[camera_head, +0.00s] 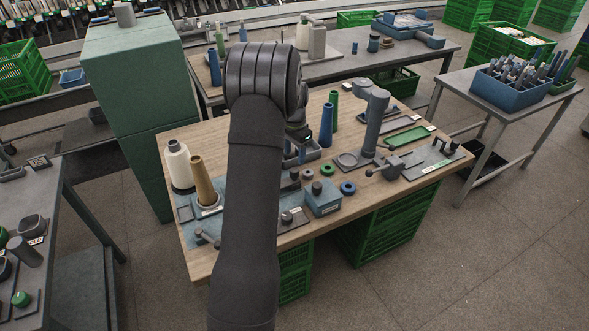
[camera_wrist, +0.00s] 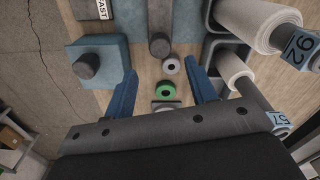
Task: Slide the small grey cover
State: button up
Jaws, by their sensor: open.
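I cannot tell for sure which part is the small grey cover. One candidate is a small grey plate with a knob (camera_head: 288,218) near the bench's front edge. Another is the dark grey knob (camera_head: 316,187) on the blue box (camera_head: 323,201); a box with a round grey knob also shows at left in the wrist view (camera_wrist: 88,65). My gripper (camera_wrist: 160,72) has its two blue fingers wide apart with nothing held. A green ring (camera_wrist: 165,90) and a pale purple ring (camera_wrist: 171,66) show between the fingers. In the head view my arm hides the gripper.
The wooden bench (camera_head: 345,215) carries a white cone (camera_head: 179,166), a tan cone (camera_head: 202,180), a grey post (camera_head: 375,122) and a green tray (camera_head: 408,138). In the wrist view a grey bar (camera_wrist: 160,40) lies beyond the rings and white yarn rolls (camera_wrist: 255,22) lie right.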

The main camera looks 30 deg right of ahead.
aim_at(294, 170)
notch_tip(294, 170, down, 8)
jog(key=shift+r, duration=0.15)
